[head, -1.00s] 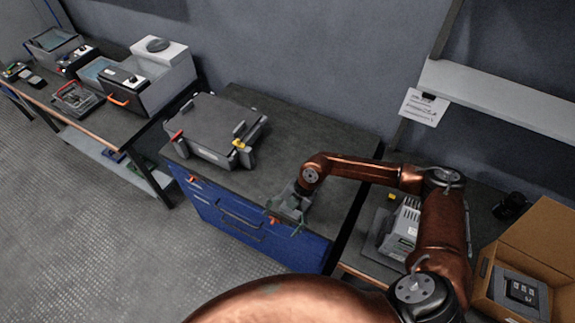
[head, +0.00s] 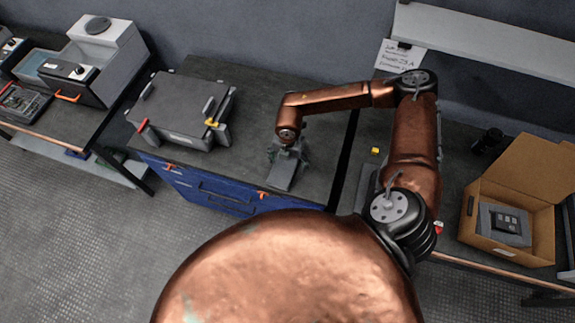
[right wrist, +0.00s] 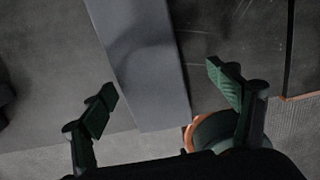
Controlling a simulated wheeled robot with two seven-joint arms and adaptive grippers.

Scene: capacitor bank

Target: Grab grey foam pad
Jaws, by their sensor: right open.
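The grey foam pad (head: 284,174) is a flat oblong slab on the dark top of the blue-drawer cabinet, near its front edge. In the right wrist view the pad (right wrist: 143,65) runs lengthwise between the finger lines. My right gripper (head: 287,153) is at the pad's far part in the head view, pointing down. In the right wrist view the right gripper (right wrist: 167,88) has its two green-dark fingers spread wide, one on each side of the pad, with gaps to it. The height above the pad is hard to tell. My left gripper is not in view.
A grey lidded case (head: 183,108) with red and yellow latches stands left on the cabinet top (head: 258,95). An open cardboard box (head: 508,240) with a grey device stands at the right. A small yellow block (head: 375,151) lies on the right bench. A shelf (head: 485,38) overhangs the back right.

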